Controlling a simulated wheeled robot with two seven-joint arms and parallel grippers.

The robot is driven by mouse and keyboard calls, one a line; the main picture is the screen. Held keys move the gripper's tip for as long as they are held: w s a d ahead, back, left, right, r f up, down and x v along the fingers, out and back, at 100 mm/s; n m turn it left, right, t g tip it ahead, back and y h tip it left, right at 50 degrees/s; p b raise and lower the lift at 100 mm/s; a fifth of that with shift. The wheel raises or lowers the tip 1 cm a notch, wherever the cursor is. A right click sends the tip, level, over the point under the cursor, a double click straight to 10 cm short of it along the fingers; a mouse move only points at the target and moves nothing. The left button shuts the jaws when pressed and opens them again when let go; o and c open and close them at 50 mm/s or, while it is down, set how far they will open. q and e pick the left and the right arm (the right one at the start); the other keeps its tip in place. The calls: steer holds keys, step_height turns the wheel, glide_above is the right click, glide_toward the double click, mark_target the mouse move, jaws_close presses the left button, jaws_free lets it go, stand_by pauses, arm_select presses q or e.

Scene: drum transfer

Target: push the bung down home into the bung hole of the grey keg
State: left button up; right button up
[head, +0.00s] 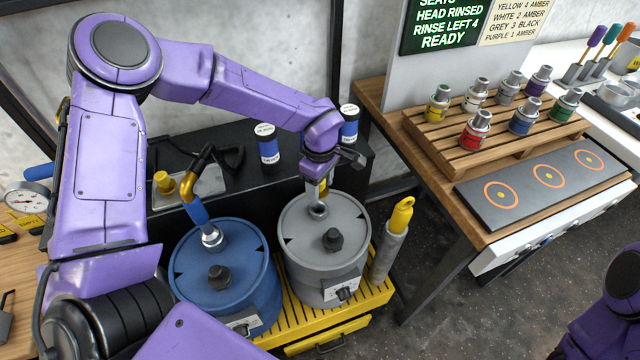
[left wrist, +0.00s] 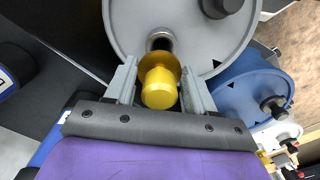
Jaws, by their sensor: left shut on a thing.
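The grey keg (head: 320,262) stands upright on a yellow slatted platform. Its bung hole (head: 318,210) is a raised metal collar near the far edge of the lid, and it also shows in the left wrist view (left wrist: 160,41). My left gripper (head: 322,184) is over that side of the lid, pointing down. In the left wrist view its two grey fingers are shut on the yellow bung (left wrist: 160,84). The bung appears above the collar and apart from it; its lower end is partly hidden. My right gripper is out of view; only part of my right arm shows at the lower right.
A blue keg (head: 226,275) with a blue-handled filling pipe (head: 198,212) in its lid stands close left. A grey cylinder with a yellow top (head: 400,217) stands close right. A wooden bench (head: 375,97) with small coloured cans is further right.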

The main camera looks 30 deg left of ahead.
mark_target(320, 196)
arm_select(q)
steer(key=shift+s+r, duration=0.3)
steer(key=shift+p, duration=0.6)
step_height(320, 196, down, 4)
steer(key=shift+f+b, duration=0.1)
steer(key=shift+b, duration=0.9)
steer(key=shift+p, duration=0.4)
steer(key=shift+f, duration=0.3)
steer(key=shift+p, duration=0.4)
steer(key=shift+f, duration=0.3)
